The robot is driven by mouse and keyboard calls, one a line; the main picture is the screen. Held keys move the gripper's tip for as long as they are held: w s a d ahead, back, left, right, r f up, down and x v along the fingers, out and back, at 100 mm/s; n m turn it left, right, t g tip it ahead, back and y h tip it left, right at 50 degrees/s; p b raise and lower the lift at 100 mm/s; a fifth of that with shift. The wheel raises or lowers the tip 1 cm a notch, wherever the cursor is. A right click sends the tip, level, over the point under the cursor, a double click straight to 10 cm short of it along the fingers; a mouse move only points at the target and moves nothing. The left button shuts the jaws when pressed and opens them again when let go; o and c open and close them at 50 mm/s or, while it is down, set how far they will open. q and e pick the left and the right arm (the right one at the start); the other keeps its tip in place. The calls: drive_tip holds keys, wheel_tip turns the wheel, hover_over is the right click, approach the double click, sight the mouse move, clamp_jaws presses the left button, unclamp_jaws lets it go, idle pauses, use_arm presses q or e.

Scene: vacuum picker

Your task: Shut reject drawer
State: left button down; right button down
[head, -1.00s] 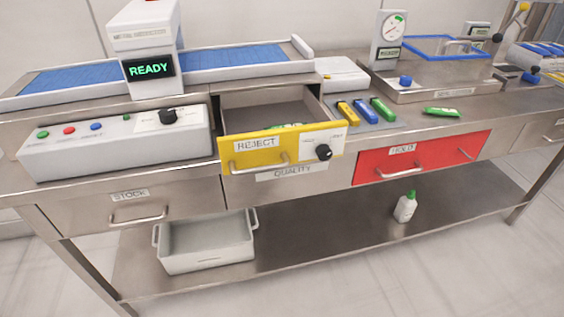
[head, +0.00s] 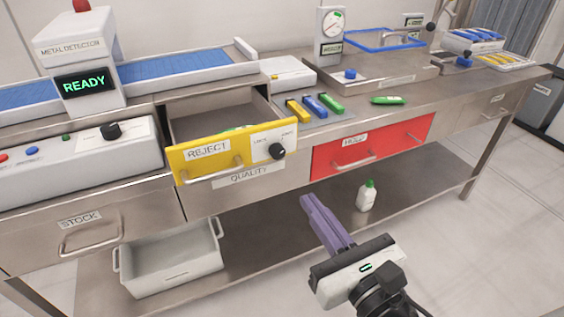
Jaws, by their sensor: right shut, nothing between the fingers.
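The yellow-fronted reject drawer (head: 222,157) stands pulled out of the bench in the head view. Its metal inside shows, with something green lying at the front of it, mostly hidden by the front panel. The front has a silver bar handle (head: 214,173) and a white plate with a black knob (head: 277,151). My right gripper (head: 306,202) is at the lower middle, its purple fingers shut and empty, pointing up and left. It appears in front of the bench, right of and below the drawer, apart from it. My left gripper is out of view.
The red hold drawer (head: 374,146) is right of the reject drawer and looks closed. The stock drawer (head: 90,229) is at left. A grey bin (head: 172,258) and a white bottle (head: 366,196) stand on the lower shelf. A metal detector (head: 78,60) stands on the bench.

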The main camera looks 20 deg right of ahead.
sight(275, 153)
use_arm(q)
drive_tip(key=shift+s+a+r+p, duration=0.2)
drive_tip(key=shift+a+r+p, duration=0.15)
drive_tip(key=shift+p, duration=0.4)
use_arm(e)
drive_tip(key=w, duration=1.3)
drive_tip(key=shift+w+a, duration=0.2)
